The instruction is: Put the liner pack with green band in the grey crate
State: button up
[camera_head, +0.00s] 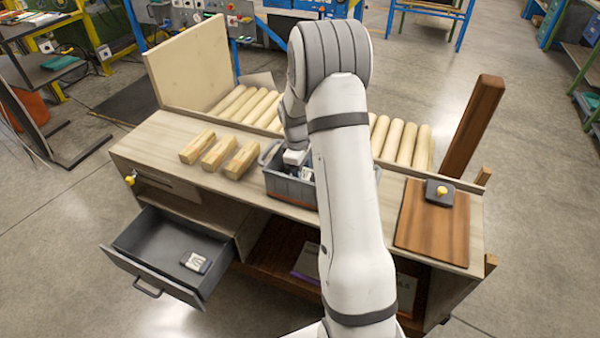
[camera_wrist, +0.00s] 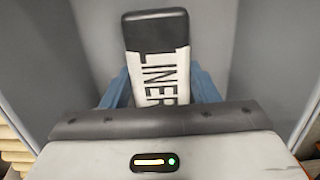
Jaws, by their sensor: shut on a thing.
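A liner pack (camera_wrist: 157,75), white with a dark end and the letters LINER, sits between the blue fingers of my gripper (camera_wrist: 161,92) in the wrist view. My gripper is shut on it. No green band shows on the visible face. The grey crate (camera_head: 289,189) stands on the bench in the head view, partly hidden by my arm. My gripper (camera_head: 297,160) is down at the crate. Grey walls (camera_wrist: 265,60) surround the pack in the wrist view. Whether the pack touches the floor I cannot tell.
Another white pack (camera_head: 196,262) lies in the open drawer (camera_head: 150,250) at the bench's front left. Several wood blocks (camera_head: 220,153) lie left of the crate, and pale rollers (camera_head: 250,105) behind. A brown board (camera_head: 432,232) with a yellow-knobbed block is at right.

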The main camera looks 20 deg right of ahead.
jog(key=shift+f, duration=0.1)
jog(key=o, duration=1)
notch_tip(320, 180, up, 12)
jog(key=w+a, duration=0.1)
jog(key=s+a+r+m+t, duration=0.1)
jog(key=s+a+r+m, duration=0.1)
jog(key=s+a+r, duration=0.3)
jog(key=s+a+r+m+t, duration=0.1)
jog(key=s+r+m, duration=0.15)
jog(key=s, duration=0.45)
jog(key=s+a+m, duration=0.1)
jog(key=s, duration=0.4)
jog(key=s+a+m+t, duration=0.1)
jog(key=s+a+m, duration=0.1)
jog(key=s, duration=0.3)
jog(key=s+a+m+y, duration=0.1)
jog(key=s+a, duration=0.1)
jog(key=s, duration=0.3)
jog(key=shift+s+a+r+m+t+b, duration=0.2)
jog(key=shift+s+r+m+t+b, duration=0.1)
jog(key=shift+s+t, duration=0.1)
